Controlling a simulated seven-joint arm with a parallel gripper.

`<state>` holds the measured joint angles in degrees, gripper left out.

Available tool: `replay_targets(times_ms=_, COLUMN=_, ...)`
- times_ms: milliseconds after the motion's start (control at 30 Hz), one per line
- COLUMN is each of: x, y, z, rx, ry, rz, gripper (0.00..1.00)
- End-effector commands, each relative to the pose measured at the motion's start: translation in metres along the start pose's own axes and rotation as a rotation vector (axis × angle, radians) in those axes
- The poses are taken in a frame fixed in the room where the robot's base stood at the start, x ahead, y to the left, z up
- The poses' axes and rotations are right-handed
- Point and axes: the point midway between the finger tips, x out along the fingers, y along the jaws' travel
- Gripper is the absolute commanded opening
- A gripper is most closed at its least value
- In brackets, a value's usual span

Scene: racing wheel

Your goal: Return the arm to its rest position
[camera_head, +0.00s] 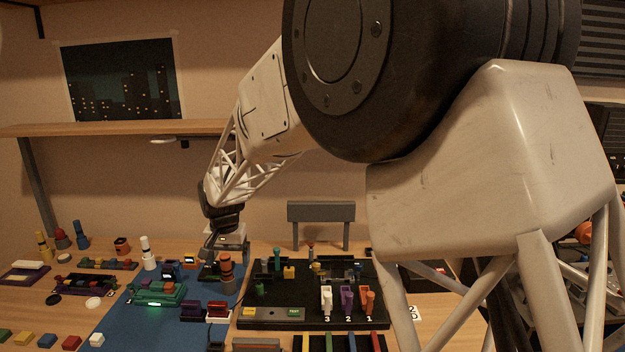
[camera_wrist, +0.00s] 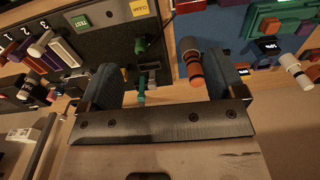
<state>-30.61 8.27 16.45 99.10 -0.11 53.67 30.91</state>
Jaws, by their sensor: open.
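My arm reaches across the head view, and its far end hangs over the back of the table near the blue mat (camera_head: 120,325). My gripper (camera_head: 212,245) points down there; its fingertips are small and partly lost among the objects behind. In the wrist view my gripper (camera_wrist: 163,75) has its two dark fingers wide apart, with nothing held between them. A grey cylinder with orange bands (camera_wrist: 192,62) shows beside the right finger, and a small teal peg (camera_wrist: 141,88) shows between the fingers. I cannot tell how far below the fingers these are.
A black panel (camera_head: 262,323) with white, purple and orange levers stands right of the mat. A green device (camera_head: 158,294) and small red and dark blocks sit on the mat. Several bottles and pegs stand at the left. A shelf (camera_head: 110,129) runs along the wall above.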

Motion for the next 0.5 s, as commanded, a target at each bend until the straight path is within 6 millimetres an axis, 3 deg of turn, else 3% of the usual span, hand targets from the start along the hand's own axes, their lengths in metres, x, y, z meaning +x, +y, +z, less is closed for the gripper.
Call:
replay_targets(times_ms=100, x=-0.022, y=0.038, z=0.011, rx=0.005, ry=0.013, rz=-0.005, gripper=0.89)
replay_targets(times_ms=500, x=-0.078, y=0.152, z=0.065, rx=0.007, ry=0.052, rz=-0.013, gripper=0.89)
